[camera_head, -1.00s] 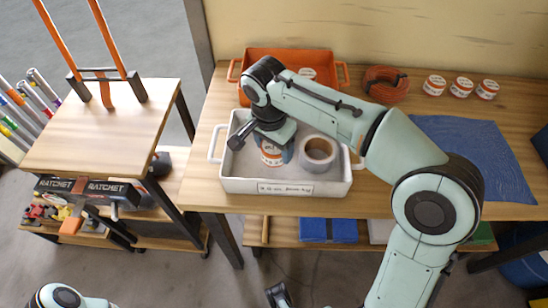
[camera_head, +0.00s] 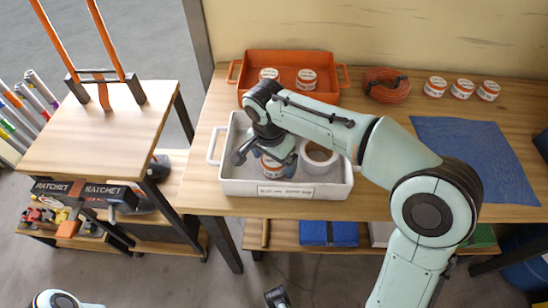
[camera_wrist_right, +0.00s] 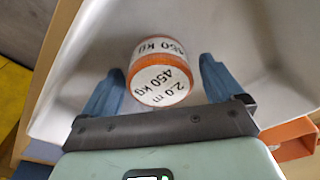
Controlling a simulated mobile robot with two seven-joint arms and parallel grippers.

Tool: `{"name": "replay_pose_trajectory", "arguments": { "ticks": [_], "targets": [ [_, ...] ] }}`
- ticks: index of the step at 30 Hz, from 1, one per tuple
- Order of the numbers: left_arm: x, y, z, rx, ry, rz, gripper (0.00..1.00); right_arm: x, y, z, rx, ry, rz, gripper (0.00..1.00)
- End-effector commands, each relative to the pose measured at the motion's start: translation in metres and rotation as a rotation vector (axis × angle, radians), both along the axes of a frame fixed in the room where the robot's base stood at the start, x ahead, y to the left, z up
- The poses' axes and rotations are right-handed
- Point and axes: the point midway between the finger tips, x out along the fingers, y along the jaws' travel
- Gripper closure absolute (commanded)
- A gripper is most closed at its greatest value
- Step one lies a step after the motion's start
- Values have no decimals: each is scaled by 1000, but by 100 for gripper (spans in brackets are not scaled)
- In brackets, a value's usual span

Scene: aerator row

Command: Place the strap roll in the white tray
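The strap roll (camera_head: 270,166), white with orange bands, is inside the white tray (camera_head: 225,187), left of a grey tape roll. In the right wrist view the roll (camera_wrist_right: 160,72) shows its "2.0 m 450 kg" label. It appears to rest on the tray floor. My right gripper (camera_head: 265,157) is low in the tray with its blue fingers on either side of the roll. The wrist view (camera_wrist_right: 158,88) shows gaps between the roll and both fingers, so it is open. A dark tip at the bottom edge seems to be my left gripper (camera_head: 277,298), mostly cut off.
The grey tape roll (camera_head: 318,159) stands close to the right finger. An orange tray (camera_head: 325,93) with two similar rolls is behind. An orange cable coil (camera_head: 386,85), several small rolls (camera_head: 462,88) and a blue mat (camera_head: 475,155) lie to the right.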

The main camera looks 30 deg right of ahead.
Motion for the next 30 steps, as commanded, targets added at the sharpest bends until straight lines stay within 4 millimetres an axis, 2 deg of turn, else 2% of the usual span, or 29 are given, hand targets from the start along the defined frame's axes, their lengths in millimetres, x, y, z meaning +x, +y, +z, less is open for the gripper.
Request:
{"name": "replay_pose_trajectory", "arguments": {
  "ticks": [5,8,15,21,25,30],
  "targets": [
    [-1,0,3,0,3,-1,57,0,0,5,0,-1,0,6],
    [-1,0,5,-1,5,-2,57,0,2,18,1,-4,0,6],
    [-5,0,16,-4,22,-5,57,-2,8,70,1,-5,1,6],
    [-9,-1,23,-7,36,-8,57,-5,12,105,1,-3,1,6],
    [-10,0,25,-6,41,-9,57,-5,13,118,0,-1,0,6],
    [-11,0,25,-6,43,-10,57,-6,13,123,0,0,0,6]
  ]
}}
